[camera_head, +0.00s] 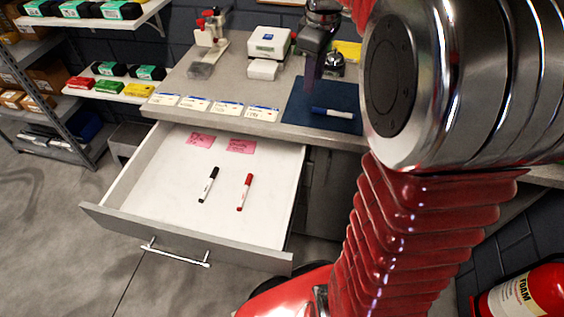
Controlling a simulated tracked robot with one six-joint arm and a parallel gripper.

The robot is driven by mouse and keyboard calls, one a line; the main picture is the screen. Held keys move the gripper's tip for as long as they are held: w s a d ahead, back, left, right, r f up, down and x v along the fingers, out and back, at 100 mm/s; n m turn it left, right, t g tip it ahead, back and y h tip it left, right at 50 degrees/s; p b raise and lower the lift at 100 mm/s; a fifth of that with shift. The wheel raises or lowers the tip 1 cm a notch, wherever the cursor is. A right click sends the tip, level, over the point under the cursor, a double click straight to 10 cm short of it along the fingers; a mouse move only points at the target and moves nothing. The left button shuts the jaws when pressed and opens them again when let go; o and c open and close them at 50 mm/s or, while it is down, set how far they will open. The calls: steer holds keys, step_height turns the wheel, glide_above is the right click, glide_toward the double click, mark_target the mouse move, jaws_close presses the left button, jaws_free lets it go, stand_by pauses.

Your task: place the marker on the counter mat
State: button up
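A blue marker with a white section (332,113) lies on the dark blue counter mat (300,97), near its front right part. A black marker (209,185) and a red marker (244,192) lie apart inside the open drawer (160,183). My gripper (311,88) hangs above the mat, behind the blue marker in the picture, and appears apart from it. Its fingers are small and dark and overlap in this view, so their opening is unclear. I see no marker between them.
Two pink notes (241,146) lie at the drawer's back. Several white cards (229,109) line the counter's front edge. A white box device (269,43) and red-capped bottles (208,27) stand farther back. My arm hides the counter's right side. A fire extinguisher (528,293) is at lower right.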

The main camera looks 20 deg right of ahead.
steer(key=s+a+f+m+t, duration=0.1)
steer(key=s+a+m+t, duration=0.1)
steer(key=s+a, duration=0.6)
steer(key=s+a+f+m+t, duration=0.2)
steer(key=s+a+m, duration=0.3)
steer(key=s+a, duration=0.4)
steer(key=shift+s+a+m+y, duration=0.3)
steer(key=shift+s, duration=1.25)
steer(key=shift+f, duration=0.1)
steer(key=shift+c, duration=0.4)
